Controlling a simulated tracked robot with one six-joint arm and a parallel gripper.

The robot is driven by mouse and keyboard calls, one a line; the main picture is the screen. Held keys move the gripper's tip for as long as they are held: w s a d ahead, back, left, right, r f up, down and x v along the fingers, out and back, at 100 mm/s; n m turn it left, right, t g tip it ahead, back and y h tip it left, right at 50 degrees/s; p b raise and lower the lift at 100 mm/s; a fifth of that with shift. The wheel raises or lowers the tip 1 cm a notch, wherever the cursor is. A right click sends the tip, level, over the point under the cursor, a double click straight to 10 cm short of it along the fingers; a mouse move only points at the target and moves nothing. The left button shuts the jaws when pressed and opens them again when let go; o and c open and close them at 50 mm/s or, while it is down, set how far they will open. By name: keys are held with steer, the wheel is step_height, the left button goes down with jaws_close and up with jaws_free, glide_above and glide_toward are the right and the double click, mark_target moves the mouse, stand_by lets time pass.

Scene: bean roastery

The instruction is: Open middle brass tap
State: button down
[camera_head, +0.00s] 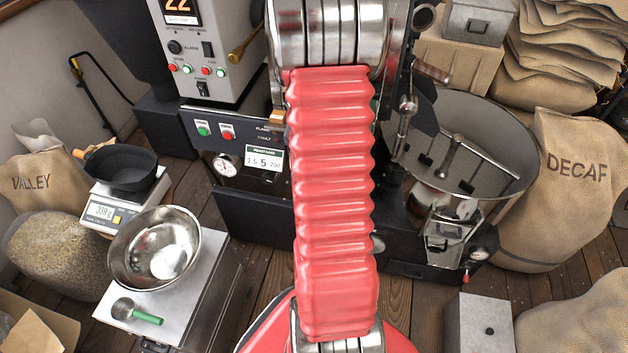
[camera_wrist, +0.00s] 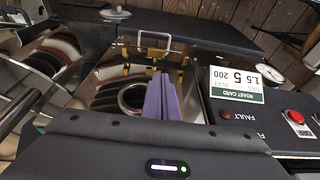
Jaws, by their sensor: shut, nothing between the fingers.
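In the wrist view, small brass taps stand in a row on the metal roaster body beyond my fingertips. The left brass tap (camera_wrist: 126,60), the middle brass tap (camera_wrist: 155,55) and the right brass tap (camera_wrist: 184,61) show there. My gripper (camera_wrist: 158,76) has purple fingers, pressed together and empty. Its tips appear just below the middle tap in the picture; I cannot tell whether they touch it. In the head view my red arm hides the gripper and most of the taps' area.
A panel with a roast card (camera_wrist: 236,84) and red button (camera_wrist: 295,116) lies right of my fingers. A round cooling tray (camera_head: 475,115) stands right of my arm. A steel bowl (camera_head: 125,262) and black pan (camera_head: 120,172) are at left.

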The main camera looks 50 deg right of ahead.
steer(key=shift+f, duration=0.1)
steer(key=x, duration=1.2)
steer(key=shift+a+f, duration=0.2)
steer(key=shift+a, duration=0.1)
steer(key=shift+f, duration=0.75)
stand_by(0.3)
